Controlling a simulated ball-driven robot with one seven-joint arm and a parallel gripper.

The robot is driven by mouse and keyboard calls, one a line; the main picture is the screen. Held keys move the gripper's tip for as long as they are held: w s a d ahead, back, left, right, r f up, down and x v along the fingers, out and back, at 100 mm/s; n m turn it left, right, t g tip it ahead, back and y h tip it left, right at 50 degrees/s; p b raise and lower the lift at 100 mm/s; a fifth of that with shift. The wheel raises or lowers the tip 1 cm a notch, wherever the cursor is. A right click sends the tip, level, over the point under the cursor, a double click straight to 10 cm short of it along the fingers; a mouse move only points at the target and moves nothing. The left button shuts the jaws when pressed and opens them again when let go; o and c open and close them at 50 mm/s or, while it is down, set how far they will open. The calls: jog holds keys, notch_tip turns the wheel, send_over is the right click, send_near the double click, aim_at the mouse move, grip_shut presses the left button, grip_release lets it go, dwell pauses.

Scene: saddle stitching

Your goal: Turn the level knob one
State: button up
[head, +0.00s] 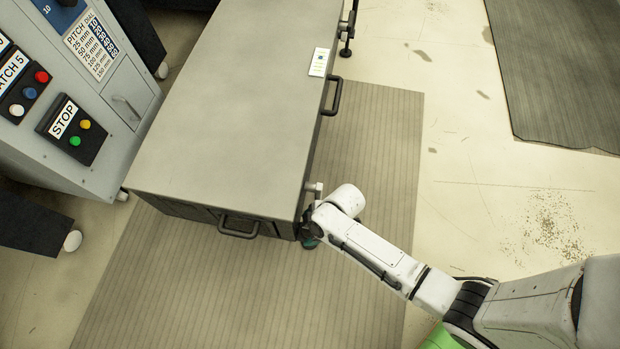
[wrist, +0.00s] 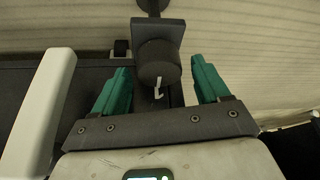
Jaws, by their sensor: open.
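In the wrist view, a round black knob (wrist: 157,62) with a white mark on its face stands in front of a dark square plate (wrist: 172,29). My gripper (wrist: 160,72) is open, with one teal finger on each side of the knob. A gap shows at the right finger; the left finger looks closer, and I cannot tell if it touches. In the head view, my gripper (head: 309,242) is low at the near right corner of the grey cart (head: 235,90), mostly hidden by my arm and the cart. The knob cannot be made out there.
The cart has a dark handle (head: 238,230) at its near end and another (head: 332,96) on its right side. A control cabinet (head: 60,145) with STOP buttons stands at the left. A ribbed mat (head: 380,125) lies under the cart.

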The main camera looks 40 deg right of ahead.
jog(key=shift+c, duration=0.3)
jog(key=c, duration=1)
jog(key=shift+r+p, duration=0.1)
jog(key=shift+p, duration=0.2)
jog(key=m+h+p, duration=0.1)
jog(key=m+p, duration=0.1)
jog(key=shift+r+m+t, duration=0.1)
jog(key=shift+m+t, duration=0.3)
jog(key=shift+m+t+h+p, duration=0.3)
jog(key=shift+m+h+p, duration=0.4)
jog(key=shift+m+p, duration=1.1)
jog(key=shift+f+m+b, duration=0.2)
jog(key=shift+m+b, duration=0.2)
jog(key=shift+m, duration=0.2)
